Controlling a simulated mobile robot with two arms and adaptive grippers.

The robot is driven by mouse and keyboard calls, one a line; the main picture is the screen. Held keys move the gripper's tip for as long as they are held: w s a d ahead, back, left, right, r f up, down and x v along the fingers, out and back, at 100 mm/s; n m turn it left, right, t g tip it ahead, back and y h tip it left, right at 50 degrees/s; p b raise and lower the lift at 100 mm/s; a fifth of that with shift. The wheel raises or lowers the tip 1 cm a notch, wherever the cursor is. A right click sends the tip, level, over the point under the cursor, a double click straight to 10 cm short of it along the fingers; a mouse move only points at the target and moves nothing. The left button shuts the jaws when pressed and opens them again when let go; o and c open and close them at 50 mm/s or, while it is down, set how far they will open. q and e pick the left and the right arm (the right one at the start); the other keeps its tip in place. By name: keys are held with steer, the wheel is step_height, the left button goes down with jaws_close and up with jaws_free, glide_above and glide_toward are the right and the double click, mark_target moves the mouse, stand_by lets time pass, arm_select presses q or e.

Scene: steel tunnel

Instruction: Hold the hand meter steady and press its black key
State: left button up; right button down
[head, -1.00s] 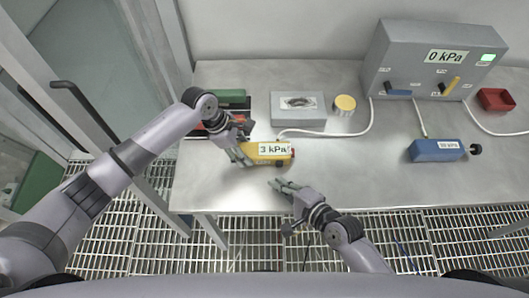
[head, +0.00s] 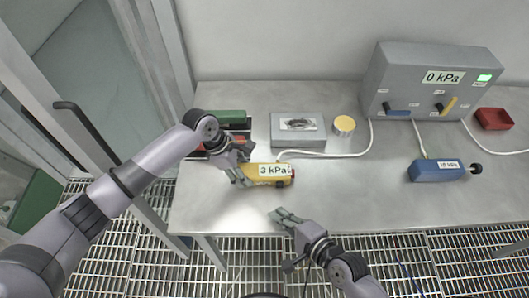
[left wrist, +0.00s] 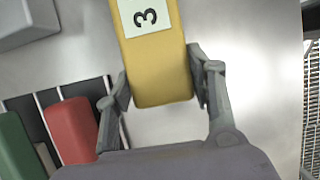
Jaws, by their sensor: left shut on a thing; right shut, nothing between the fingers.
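My left gripper (head: 240,176) is shut on the meter's left end. In the left wrist view the fingers (left wrist: 160,92) clasp both sides of the yellow body (left wrist: 160,75). My right gripper (head: 279,215) is shut and empty over the bench's front edge, below and apart from the meter.
A grey box (head: 298,128), a yellow round tin (head: 344,125) and a rack with a green block (head: 231,117) and a red block (left wrist: 70,130) stand behind. A grey console (head: 430,82) reading 0 kPa, a blue device (head: 437,170) and a red tray (head: 494,119) are right. Front centre-right bench is clear.

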arm_select(q)
steer(key=o, duration=1.4)
